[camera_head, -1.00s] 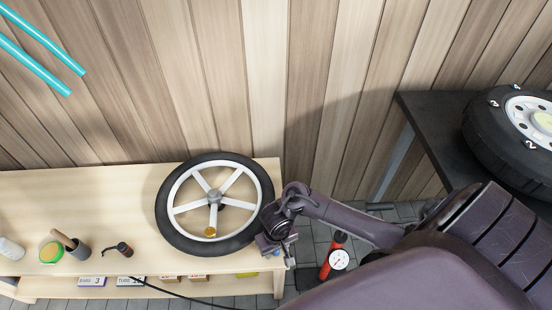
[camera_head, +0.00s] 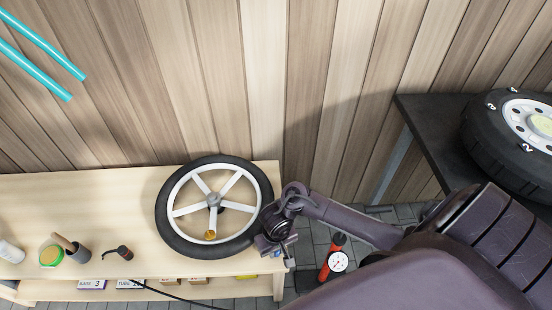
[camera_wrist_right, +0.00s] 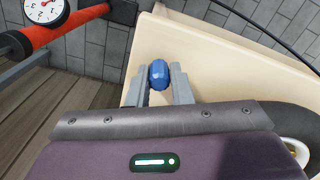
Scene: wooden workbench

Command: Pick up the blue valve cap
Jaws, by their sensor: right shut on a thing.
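The blue valve cap (camera_wrist_right: 158,74) shows in the right wrist view between the two grey fingers of my right gripper (camera_wrist_right: 159,82). The gripper is shut on it, with a finger against each side. The light wooden bench top lies behind and below the cap; whether the cap still touches it cannot be told. In the head view my right gripper (camera_head: 275,249) is at the bench's front right corner, beside the wheel, and the cap is too small there to make out clearly. My left gripper is in no view.
A spoked wheel with a black tyre (camera_head: 175,236) lies on the bench (camera_head: 100,200) just left of my gripper. A red pump with a gauge (camera_head: 338,261) stands on the floor to the right. A dark table (camera_head: 420,115) holds a large tyre (camera_head: 480,140). Bottles and tools are at the bench's left.

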